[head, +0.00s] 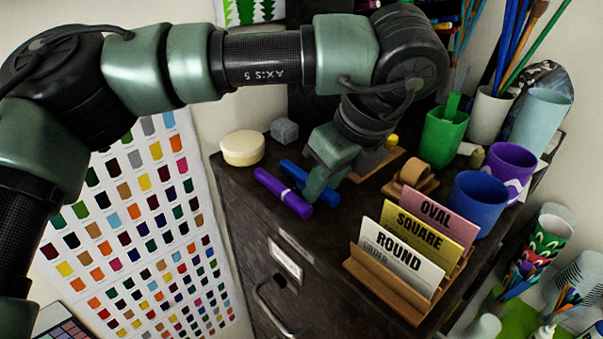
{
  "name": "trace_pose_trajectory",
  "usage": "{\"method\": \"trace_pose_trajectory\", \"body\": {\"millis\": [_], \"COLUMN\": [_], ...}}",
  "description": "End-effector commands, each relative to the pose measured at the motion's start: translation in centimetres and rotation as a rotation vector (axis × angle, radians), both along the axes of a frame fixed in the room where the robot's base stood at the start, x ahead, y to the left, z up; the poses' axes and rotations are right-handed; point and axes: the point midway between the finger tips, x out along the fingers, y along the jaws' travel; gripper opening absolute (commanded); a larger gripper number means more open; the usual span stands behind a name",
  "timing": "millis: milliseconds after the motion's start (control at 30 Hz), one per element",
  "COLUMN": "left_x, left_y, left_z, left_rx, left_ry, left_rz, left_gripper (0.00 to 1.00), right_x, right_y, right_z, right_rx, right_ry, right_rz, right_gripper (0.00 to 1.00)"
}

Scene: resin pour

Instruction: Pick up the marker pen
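A purple marker pen (283,193) with a pale band lies on the dark cabinet top near its front edge. A blue marker pen (295,171) lies just behind and to the right of it. My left gripper (319,190) points down at the blue pen, and its green fingers cover part of that pen. The purple pen lies to the left of the fingers, apart from them. I cannot tell whether the fingers are closed on the blue pen or only around or beside it. My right gripper is out of view.
A round cream lid or puck (242,148) and a grey cube (284,130) sit left of my gripper. A wooden card holder (386,292), a blue cup (480,204), a purple cup (512,168) and a green container (443,136) crowd the right side.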

Motion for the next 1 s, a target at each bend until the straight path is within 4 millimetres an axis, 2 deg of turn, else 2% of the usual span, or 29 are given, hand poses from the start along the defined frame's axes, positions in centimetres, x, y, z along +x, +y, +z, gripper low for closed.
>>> {"method": "trace_pose_trajectory", "body": {"millis": [33, 100, 567, 767, 1000], "left_x": [0.0, 0.0, 0.0, 0.0, -0.1], "left_y": [0.0, 0.0, -0.1, -0.1, -0.1], "left_z": [0.0, 0.0, 0.6, 3.0, 8.9], "left_rx": [0.000, 0.000, -0.001, -0.002, -0.005], "left_ry": [0.000, 0.000, -0.001, -0.004, -0.006], "left_rz": [0.000, 0.000, 0.001, 0.000, 0.002], "left_gripper": [0.15, 0.00, 0.00, 0.00, 0.00], "right_x": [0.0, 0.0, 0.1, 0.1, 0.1], "right_y": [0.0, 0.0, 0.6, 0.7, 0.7], "right_z": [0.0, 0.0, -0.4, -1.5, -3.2], "right_rx": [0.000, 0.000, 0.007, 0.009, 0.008], "right_ry": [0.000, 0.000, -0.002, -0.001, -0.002], "right_rz": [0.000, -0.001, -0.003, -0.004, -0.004], "right_gripper": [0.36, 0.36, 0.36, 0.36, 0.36]}}
